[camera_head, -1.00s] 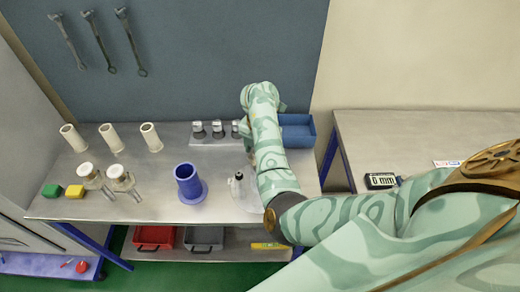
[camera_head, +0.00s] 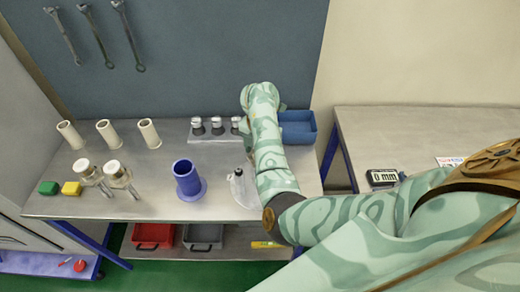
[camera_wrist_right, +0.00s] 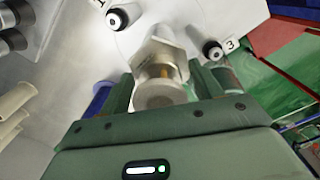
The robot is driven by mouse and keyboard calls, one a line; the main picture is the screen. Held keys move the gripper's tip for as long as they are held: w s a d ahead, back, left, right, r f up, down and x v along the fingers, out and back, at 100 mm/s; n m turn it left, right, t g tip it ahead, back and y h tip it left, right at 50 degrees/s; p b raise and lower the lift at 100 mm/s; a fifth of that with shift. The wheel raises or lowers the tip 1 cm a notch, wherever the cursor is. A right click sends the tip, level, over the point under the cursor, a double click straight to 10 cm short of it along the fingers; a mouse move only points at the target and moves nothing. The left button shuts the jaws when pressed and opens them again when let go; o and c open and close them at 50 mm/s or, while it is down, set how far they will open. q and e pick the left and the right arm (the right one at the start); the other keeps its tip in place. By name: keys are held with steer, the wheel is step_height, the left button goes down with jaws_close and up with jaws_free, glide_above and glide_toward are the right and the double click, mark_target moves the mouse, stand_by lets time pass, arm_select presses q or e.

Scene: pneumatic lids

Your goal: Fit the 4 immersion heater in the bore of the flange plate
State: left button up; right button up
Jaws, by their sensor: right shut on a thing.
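The flange plate (camera_wrist_right: 150,28) is pale and fills the top of the right wrist view, with the marks 1 and 3 showing. In the head view its left edge (camera_head: 239,192) shows beside my right arm. Black-ringed fittings stand on it. My right gripper (camera_wrist_right: 165,80) is shut on an immersion heater (camera_wrist_right: 160,94), which has a pale round cap and a metal hex body. The heater is over or at the plate; its lower end and the bore are hidden, so I cannot tell how far in it sits. My right gripper is hidden in the head view.
Two white-capped parts (camera_head: 113,168) with metal stems stand at the left. A blue flanged tube (camera_head: 187,180) stands left of the plate. A rack (camera_head: 217,138) holds dark, pale-capped parts at the back, near a blue bin (camera_head: 298,127). A gauge (camera_head: 382,178) reads 0 mm.

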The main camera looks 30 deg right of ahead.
steer(key=shift+f+b, duration=0.7)
steer(key=shift+f, duration=0.15)
steer(key=o, duration=1.1)
step_height(320, 180, up, 7)
steer(key=p, duration=0.6)
